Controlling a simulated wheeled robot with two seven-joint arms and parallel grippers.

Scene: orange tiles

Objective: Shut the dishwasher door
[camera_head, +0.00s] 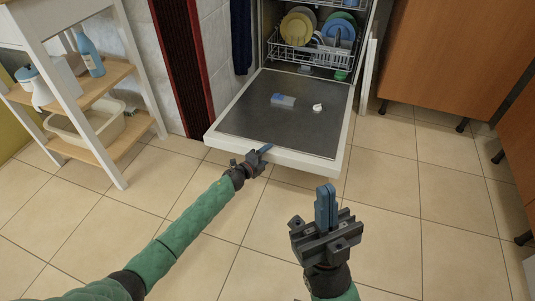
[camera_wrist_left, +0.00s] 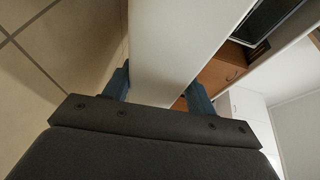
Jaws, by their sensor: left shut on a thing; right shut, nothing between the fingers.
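The dishwasher door (camera_head: 235,112) hangs fully lowered, lying about flat above the floor in front of the dishwasher (camera_head: 259,45). A small blue-and-white item and a small white piece lie on its dark inner face. My left gripper (camera_head: 264,150) is at the door's near edge, left of its middle, and is shut on that edge. In the left wrist view the white door edge (camera_wrist_left: 178,45) sits between the two blue fingers (camera_wrist_left: 160,88). My right gripper (camera_head: 325,205) is shut and empty, in front of the door and to the right, apart from it.
A lower rack (camera_head: 300,56) with plates stands inside the dishwasher. A white-framed shelf (camera_head: 120,68) with bottles and a tub is at the left. Brown wooden cabinets (camera_head: 440,50) stand at the right. The tiled floor (camera_head: 395,200) right of the door is clear.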

